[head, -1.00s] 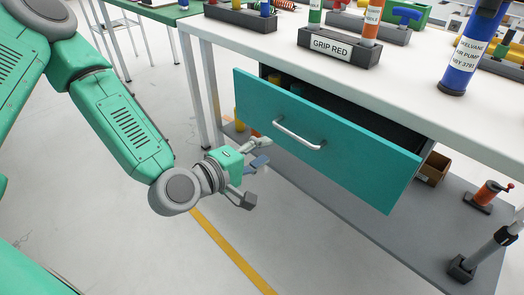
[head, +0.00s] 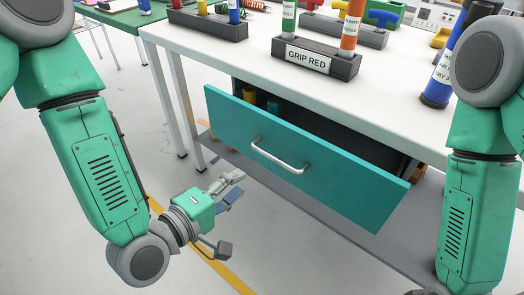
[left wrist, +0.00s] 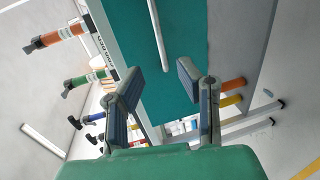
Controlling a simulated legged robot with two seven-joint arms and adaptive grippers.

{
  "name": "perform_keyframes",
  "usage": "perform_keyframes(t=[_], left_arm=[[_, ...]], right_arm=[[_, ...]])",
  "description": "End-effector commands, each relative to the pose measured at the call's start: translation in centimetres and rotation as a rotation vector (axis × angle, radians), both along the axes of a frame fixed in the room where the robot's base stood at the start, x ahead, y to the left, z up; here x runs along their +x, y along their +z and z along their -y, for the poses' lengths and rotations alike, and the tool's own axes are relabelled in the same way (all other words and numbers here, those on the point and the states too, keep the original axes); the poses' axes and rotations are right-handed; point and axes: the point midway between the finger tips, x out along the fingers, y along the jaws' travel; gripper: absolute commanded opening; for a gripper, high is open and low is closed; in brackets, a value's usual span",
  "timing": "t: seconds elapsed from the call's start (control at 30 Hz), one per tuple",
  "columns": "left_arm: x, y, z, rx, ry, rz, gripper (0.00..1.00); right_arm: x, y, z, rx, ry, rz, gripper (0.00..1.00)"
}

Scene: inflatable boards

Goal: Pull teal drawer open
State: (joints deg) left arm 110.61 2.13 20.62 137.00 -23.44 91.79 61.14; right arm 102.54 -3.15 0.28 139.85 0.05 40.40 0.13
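The teal drawer (head: 300,160) under the white workbench is partly open, its front standing out from the bench, with a dark interior and a few yellow and teal items inside. Its light bar handle (head: 277,156) is on the front. My left gripper (head: 231,188) is below and left of the handle, apart from it. In the left wrist view the left gripper (left wrist: 160,80) is open with nothing between its fingers; the drawer front (left wrist: 185,45) and handle (left wrist: 159,35) are beyond the fingertips. My right arm shows at the right edge, but its gripper is out of view.
A grey lower shelf (head: 300,205) lies below the drawer. Open floor with a yellow line is at the left.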

Motion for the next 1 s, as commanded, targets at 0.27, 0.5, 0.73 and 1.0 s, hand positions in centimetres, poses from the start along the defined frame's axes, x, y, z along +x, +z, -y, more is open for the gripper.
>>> perform_keyframes(t=[0.27, 0.5, 0.73, 1.0], left_arm=[[4.3, -1.2, 3.1, -0.001, 0.000, 0.005, 0.31], [8.0, -2.2, 5.8, -0.001, 0.000, 0.004, 0.31], [10.0, -2.7, 7.2, -0.001, 0.001, 0.000, 0.31], [10.4, -2.7, 7.5, -0.001, 0.001, -0.001, 0.31]], right_arm=[[-0.1, -1.3, 0.0, 0.000, -0.001, -0.001, 0.40], [0.0, -2.5, 0.0, 0.000, -0.001, -0.001, 0.40], [0.0, -3.0, 0.0, 0.000, 0.000, 0.000, 0.40], [0.0, -3.0, 0.0, 0.000, 0.000, 0.000, 0.40]])
